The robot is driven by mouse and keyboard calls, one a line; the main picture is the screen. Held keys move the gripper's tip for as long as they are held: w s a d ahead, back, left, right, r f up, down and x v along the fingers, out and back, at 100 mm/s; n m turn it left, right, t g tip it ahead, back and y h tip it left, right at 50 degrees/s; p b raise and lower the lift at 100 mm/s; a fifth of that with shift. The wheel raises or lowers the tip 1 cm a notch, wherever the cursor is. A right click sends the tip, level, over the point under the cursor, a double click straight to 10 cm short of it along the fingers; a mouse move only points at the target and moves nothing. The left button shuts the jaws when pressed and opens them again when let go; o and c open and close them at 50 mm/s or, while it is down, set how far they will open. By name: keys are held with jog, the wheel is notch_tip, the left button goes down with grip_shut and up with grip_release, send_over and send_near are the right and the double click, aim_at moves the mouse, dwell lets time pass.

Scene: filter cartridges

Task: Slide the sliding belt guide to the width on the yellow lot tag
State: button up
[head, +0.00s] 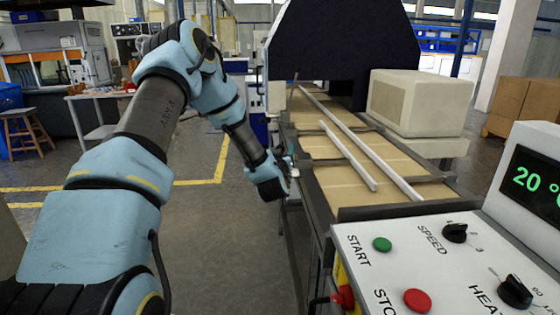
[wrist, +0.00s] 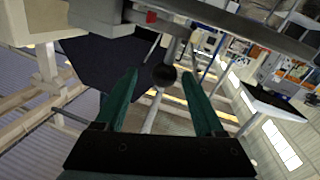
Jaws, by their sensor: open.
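Two pale guide rails lie along the belt in the head view: a shorter left rail (head: 348,157) and a longer right rail (head: 360,139). I cannot tell for certain which one is the sliding belt guide. My gripper (head: 291,164) is at the left edge of the belt, left of both rails. In the wrist view my gripper (wrist: 159,74) shows two green fingers spread apart. A round black knob (wrist: 163,75) on a grey rod appears between the fingertips, with no clear contact. I cannot make out the yellow lot tag in either view.
The belt (head: 334,182) runs away from me into a dark hood (head: 340,45). A control panel (head: 440,260) with buttons and dials stands at the front right. A beige box (head: 420,100) is right of the belt. Open floor (head: 215,235) lies to its left.

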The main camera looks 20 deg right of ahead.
jog(key=b+v, duration=0.1)
jog(key=v, duration=0.4)
jog(key=shift+s+a, duration=0.1)
jog(key=shift+s, duration=0.15)
jog(key=s+a+f+g+y, duration=0.1)
jog(key=s+a+g, duration=0.15)
jog(key=a, duration=0.25)
jog(key=s+a+m+g+y, duration=0.1)
jog(key=s+a+g, duration=0.15)
jog(key=a, duration=0.25)
jog(key=s+a+f+g+y, duration=0.1)
jog(key=a+g, duration=0.2)
jog(key=a, duration=0.3)
jog(key=s+a+r+n+g+y, duration=0.1)
jog(key=s+a+g, duration=0.2)
jog(key=s+a, duration=0.4)
jog(key=s+a+n+g+y, duration=0.1)
jog(key=s+a+g+y, duration=0.1)
jog(key=s+a+g, duration=0.2)
jog(key=s+a, duration=0.3)
jog(key=s, duration=0.4)
jog(key=shift+r+y, duration=0.3)
jog(key=shift+r, duration=0.1)
jog(key=shift+s, duration=0.1)
jog(key=shift+c, duration=0.4)
